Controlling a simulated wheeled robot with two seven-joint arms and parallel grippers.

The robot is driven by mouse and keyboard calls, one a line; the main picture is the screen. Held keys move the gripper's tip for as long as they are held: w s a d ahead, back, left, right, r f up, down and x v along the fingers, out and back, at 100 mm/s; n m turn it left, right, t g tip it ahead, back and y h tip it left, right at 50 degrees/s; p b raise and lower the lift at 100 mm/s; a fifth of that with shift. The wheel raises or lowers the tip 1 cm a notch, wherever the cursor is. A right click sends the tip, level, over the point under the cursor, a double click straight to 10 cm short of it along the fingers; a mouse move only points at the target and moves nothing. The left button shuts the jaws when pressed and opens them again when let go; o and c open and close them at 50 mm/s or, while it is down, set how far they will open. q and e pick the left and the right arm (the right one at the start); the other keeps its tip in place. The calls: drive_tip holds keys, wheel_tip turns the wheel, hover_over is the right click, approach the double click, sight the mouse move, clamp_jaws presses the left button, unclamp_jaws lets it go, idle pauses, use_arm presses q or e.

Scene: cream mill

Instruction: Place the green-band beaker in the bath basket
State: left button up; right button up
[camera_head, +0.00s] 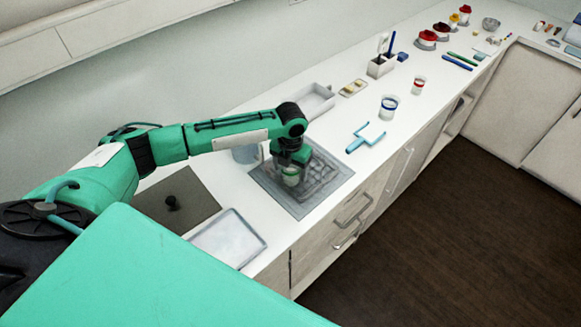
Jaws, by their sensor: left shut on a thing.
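The green-band beaker (291,178) is a small clear cup with a green stripe. My left gripper (291,164) is shut on it from above and partly hides its top. The beaker is upright over the left part of the bath (276,190), a grey-rimmed recess in the white counter. The bath basket (322,171) shows as a pale grid inside the bath. I cannot tell whether the beaker touches the basket floor. My right gripper is not in view.
A dark lid with a knob (178,188) and a pale tray (230,240) lie left of the bath. A jug (246,154) and a white bin (316,98) stand behind it. A blue-handled tool (366,137), blue-band beaker (389,107) and red-band beaker (418,86) are to the right.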

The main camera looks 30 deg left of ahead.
use_arm(q)
drive_tip(key=o, duration=1)
drive_tip(key=shift+f, duration=0.1)
drive_tip(key=shift+r+b, duration=0.3)
drive_tip(key=shift+r, duration=0.35)
drive_tip(key=shift+r+b, duration=1.7)
drive_tip(key=shift+r, duration=3.85)
